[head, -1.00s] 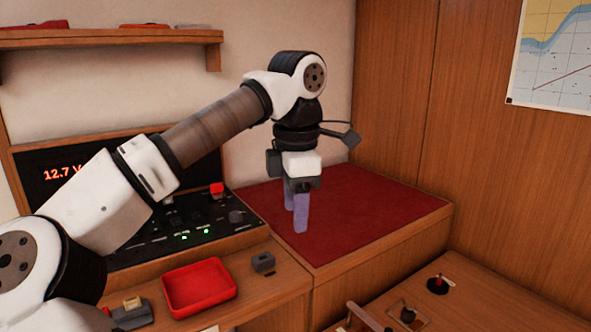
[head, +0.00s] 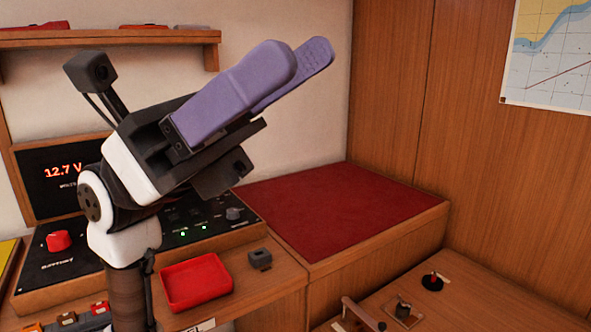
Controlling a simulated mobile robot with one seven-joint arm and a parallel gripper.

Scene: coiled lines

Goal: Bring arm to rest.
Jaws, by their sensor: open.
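My gripper (head: 308,66) is raised high in the middle of the head view, close to the camera. Its two purple fingers point up and to the right. They stand apart with a narrow gap, and nothing shows between them. My arm rises from the lower left, bent back at the wrist. It hides part of the instrument panel (head: 45,252) behind it.
A red tray (head: 197,284) and a small grey block (head: 260,259) sit on the wooden counter. The red-topped bench (head: 340,215) to the right is bare. A wooden shelf (head: 150,37) runs along the back wall. A chart (head: 555,60) hangs at the right.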

